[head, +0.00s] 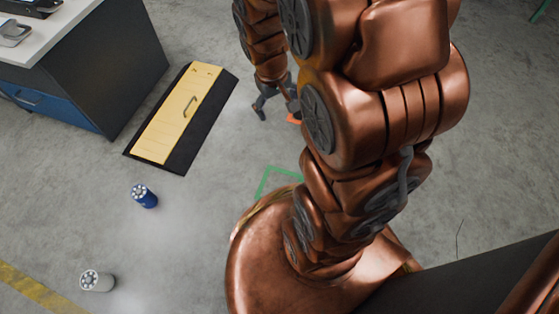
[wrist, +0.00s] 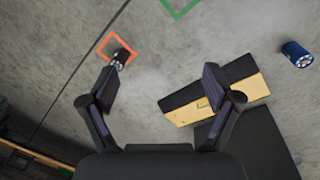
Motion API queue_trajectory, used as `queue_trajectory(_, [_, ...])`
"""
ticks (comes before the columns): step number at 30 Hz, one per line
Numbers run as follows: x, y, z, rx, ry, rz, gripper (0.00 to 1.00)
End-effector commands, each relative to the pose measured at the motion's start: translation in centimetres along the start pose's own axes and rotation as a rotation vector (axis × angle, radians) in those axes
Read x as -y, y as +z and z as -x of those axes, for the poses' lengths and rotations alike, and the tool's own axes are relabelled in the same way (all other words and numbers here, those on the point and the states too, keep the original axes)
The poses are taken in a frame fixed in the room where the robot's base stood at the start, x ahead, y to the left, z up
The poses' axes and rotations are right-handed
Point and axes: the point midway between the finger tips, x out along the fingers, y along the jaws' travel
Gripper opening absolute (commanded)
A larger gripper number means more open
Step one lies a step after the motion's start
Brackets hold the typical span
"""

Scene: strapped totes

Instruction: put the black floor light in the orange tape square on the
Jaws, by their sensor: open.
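The black floor light (wrist: 122,57) is a small dark cylinder with a pale, dotted end. In the wrist view it is at the lower right part of the orange tape square (wrist: 103,43), overlapping its outline; I cannot tell whether it lies wholly inside. In the head view only a bit of the orange tape (head: 294,120) shows, and my arm hides the light. My gripper (wrist: 160,76) is open and empty, its left finger just below the light in the picture, apart from it as far as I see. In the head view my gripper (head: 276,100) points down near the orange tape.
A yellow panel with a handle (head: 172,125) lies on a black base. A blue light (head: 145,196) and a white light (head: 97,281) are on the floor. A green tape outline (head: 262,182) is partly hidden by my arm. A workbench (head: 100,70) stands upper left.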

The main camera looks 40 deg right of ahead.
Motion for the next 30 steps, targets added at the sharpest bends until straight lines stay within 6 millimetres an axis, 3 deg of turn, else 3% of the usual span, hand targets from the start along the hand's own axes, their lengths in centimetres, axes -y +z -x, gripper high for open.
queue_trajectory(1, [1.1, 1.3, 1.3, 0.016, -0.01, 0.01, 0.89])
queue_trajectory(9, [6.3, 10.0, 6.4, 0.157, -0.077, 0.062, 0.89])
queue_trajectory(15, [8.5, 15.8, 9.0, 0.248, -0.113, 0.109, 0.89])
queue_trajectory(21, [9.2, 18.3, 10.0, 0.289, -0.126, 0.131, 0.89])
queue_trajectory(30, [9.2, 18.5, 10.1, 0.293, -0.127, 0.132, 0.89])
